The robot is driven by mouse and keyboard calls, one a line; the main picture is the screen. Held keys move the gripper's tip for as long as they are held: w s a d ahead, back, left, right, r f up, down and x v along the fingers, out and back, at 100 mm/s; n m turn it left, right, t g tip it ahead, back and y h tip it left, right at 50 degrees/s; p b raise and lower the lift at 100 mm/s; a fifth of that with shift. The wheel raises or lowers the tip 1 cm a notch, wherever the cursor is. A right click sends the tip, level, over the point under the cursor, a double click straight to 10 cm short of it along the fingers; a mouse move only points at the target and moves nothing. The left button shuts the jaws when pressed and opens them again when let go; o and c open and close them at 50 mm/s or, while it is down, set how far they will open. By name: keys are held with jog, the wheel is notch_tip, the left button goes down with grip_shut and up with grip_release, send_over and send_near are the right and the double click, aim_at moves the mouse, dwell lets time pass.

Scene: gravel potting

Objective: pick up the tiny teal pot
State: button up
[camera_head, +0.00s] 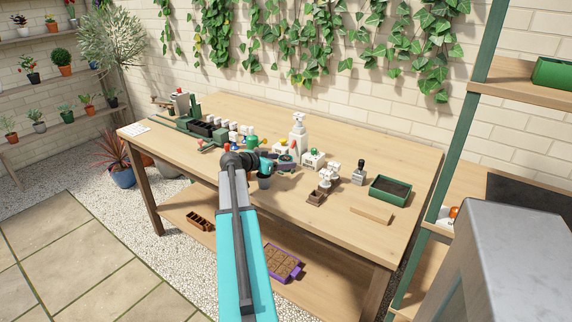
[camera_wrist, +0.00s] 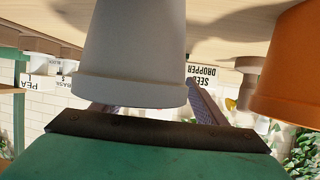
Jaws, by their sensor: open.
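In the wrist view, which is upside down, a pale grey pot (camera_wrist: 135,55) stands upright on the wooden table, its rim towards my gripper (camera_wrist: 152,100). My two fingers are spread apart, one towards each side of the pot, partly hidden behind it. I cannot tell whether they touch it. No pot looks clearly teal in the wrist view.
An orange pot (camera_wrist: 293,65) is close on the right in the wrist view. A white spray bottle (camera_head: 298,140), a green tray (camera_head: 390,190) and several small items share the table (camera_head: 350,225). The table's front right is mostly clear. A purple tray (camera_head: 284,262) lies on the lower shelf.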

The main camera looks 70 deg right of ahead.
aim_at(285, 158)
jog(key=shift+x, duration=1.4)
jog(key=c, duration=1.2)
jog(key=shift+r, duration=0.15)
notch_tip(285, 158, up, 18)
jog(key=b, duration=0.1)
